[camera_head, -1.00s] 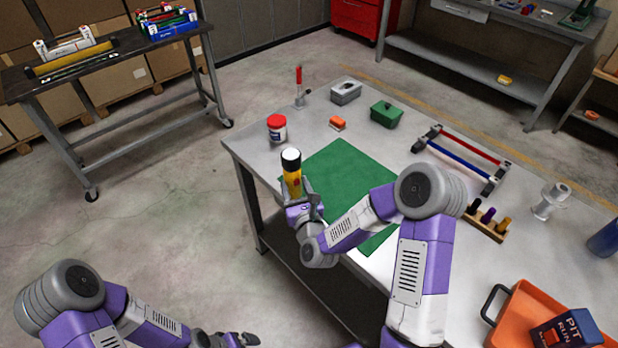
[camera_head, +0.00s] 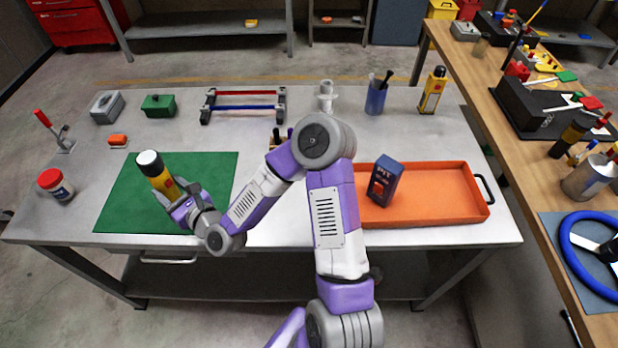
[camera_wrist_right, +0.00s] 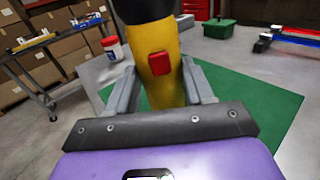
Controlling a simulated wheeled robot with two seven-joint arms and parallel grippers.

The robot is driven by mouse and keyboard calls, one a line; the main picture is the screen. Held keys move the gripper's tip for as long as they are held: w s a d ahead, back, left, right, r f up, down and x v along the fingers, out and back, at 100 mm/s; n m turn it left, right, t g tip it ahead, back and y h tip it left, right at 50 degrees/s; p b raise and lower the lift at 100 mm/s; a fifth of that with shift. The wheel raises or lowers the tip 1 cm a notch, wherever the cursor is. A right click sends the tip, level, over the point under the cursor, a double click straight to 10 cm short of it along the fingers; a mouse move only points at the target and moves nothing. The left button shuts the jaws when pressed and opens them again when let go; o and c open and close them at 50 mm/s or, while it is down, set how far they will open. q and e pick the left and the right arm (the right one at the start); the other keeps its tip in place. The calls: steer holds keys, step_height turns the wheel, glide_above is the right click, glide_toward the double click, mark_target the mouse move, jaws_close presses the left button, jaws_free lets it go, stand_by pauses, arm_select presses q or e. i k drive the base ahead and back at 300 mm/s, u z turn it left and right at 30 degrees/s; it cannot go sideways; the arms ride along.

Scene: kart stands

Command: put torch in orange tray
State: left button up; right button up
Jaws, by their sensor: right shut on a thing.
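My right gripper (camera_head: 181,204) is shut on the yellow torch (camera_head: 160,178), which has a black head with a white lens and a red switch. The torch is held tilted above the left part of the green mat (camera_head: 212,170). In the right wrist view, the torch (camera_wrist_right: 166,75) stands between the two grey fingers of my right gripper (camera_wrist_right: 160,88). The orange tray (camera_head: 435,190) lies at the right of the metal table, with a dark blue box (camera_head: 384,180) standing at its left end. My left gripper is not in view.
The tray's middle and right are bare. A cluttered wooden bench (camera_head: 490,95) stands right.

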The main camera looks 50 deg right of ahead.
mark_target(442, 203)
steer(key=k, duration=1.7)
steer(key=z, duration=1.75)
steer(key=i, duration=1)
